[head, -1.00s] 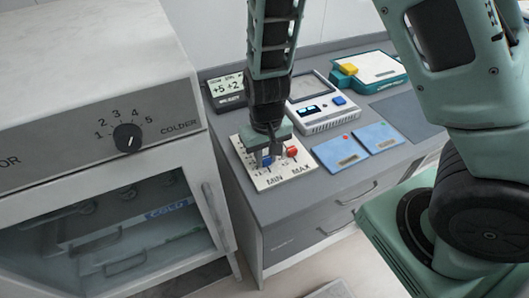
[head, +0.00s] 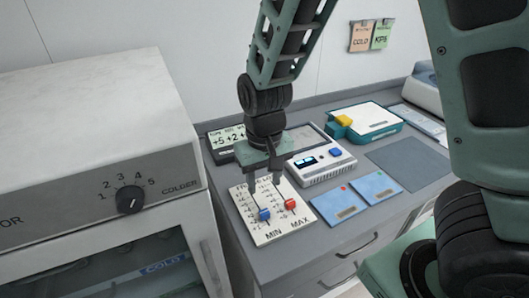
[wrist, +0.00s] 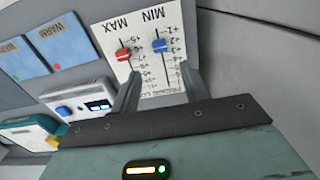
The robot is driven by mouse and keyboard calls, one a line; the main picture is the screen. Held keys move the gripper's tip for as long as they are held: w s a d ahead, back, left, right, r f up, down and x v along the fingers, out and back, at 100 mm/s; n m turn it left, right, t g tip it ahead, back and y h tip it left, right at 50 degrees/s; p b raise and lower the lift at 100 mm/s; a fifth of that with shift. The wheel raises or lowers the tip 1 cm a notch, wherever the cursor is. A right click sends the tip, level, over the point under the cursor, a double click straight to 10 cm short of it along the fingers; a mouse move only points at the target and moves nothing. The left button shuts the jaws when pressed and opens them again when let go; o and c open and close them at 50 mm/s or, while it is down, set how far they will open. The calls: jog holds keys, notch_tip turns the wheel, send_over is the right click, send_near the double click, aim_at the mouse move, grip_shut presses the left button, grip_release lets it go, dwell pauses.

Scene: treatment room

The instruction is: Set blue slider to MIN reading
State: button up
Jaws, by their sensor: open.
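A white slider panel (head: 274,228) lies on the grey counter. Its blue slider (head: 264,214) sits in the left slot above the printed MIN, near that slot's lower end. The red slider (head: 290,204) sits in the right slot above MAX. My gripper (head: 264,182) is open and empty above the upper part of the panel, apart from both sliders. In the wrist view the blue slider (wrist: 159,45) appears close to the +2 mark, beyond the open fingers (wrist: 158,88). The red slider (wrist: 123,55) is beside it.
A dark display (head: 226,141) behind the panel shows +5 and +2, partly covered by my arm. A white device (head: 322,166) and two blue cards (head: 340,205) are on the right. A refrigerator (head: 75,125) stands close on the left.

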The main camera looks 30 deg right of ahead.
notch_tip(320, 180, up, 7)
dwell(0.3)
dwell(0.4)
jog(key=s+a+r+n, duration=0.1)
jog(key=s+a+n, duration=0.2)
jog(key=s, duration=0.5)
jog(key=s+a+r+n, duration=0.1)
jog(key=s+a+n, duration=0.2)
jog(key=s, duration=0.6)
jog(key=shift+n+y, duration=0.3)
jog(key=shift+n, duration=0.6)
jog(key=shift+s, duration=0.1)
